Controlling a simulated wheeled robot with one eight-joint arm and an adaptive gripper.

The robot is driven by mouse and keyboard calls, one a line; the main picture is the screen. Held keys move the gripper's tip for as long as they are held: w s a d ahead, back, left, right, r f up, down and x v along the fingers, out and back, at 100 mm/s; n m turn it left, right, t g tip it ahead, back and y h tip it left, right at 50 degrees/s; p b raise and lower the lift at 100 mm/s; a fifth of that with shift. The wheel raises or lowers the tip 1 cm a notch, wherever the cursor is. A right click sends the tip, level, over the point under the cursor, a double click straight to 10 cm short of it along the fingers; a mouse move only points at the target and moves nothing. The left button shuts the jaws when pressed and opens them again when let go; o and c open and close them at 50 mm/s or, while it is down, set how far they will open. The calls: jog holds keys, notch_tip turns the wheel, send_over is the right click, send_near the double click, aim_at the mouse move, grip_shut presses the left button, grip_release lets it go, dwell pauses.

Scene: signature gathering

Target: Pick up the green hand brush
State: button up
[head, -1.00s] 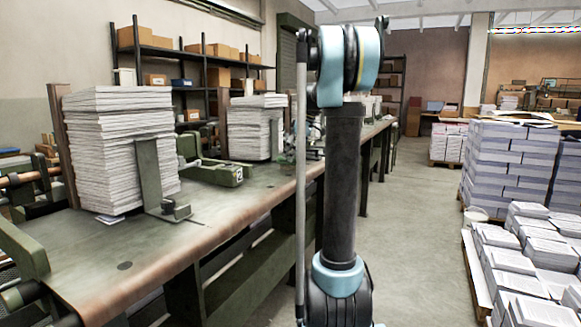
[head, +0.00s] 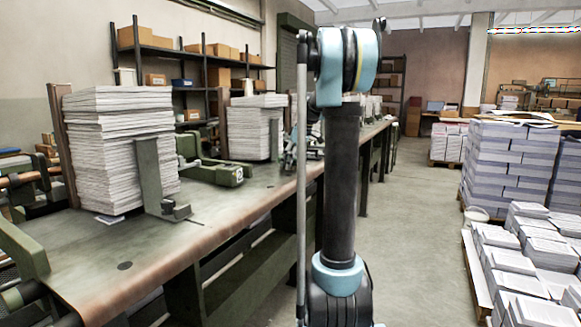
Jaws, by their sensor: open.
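I cannot make out a green hand brush in the head view. My own upright arm stands in the middle of the picture and hides part of the long green worktable (head: 235,215) and what lies behind it. A small dark shape shows just left of my arm, over the far part of the table. It may be part of my gripper, but it is too small and covered to tell. No fingertips can be made out, and nothing held is visible.
A tall paper stack (head: 118,150) stands on the table beside an upright metal bracket (head: 150,180). Behind are a green clamp (head: 222,174) and a second paper stack (head: 250,130). Paper bundles on pallets (head: 510,160) stand at the right. The grey floor (head: 415,230) between is clear.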

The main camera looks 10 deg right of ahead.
dwell(0.3)
jog(key=c, duration=1.3)
notch_tip(320, 180, up, 10)
jog(key=shift+r, duration=0.2)
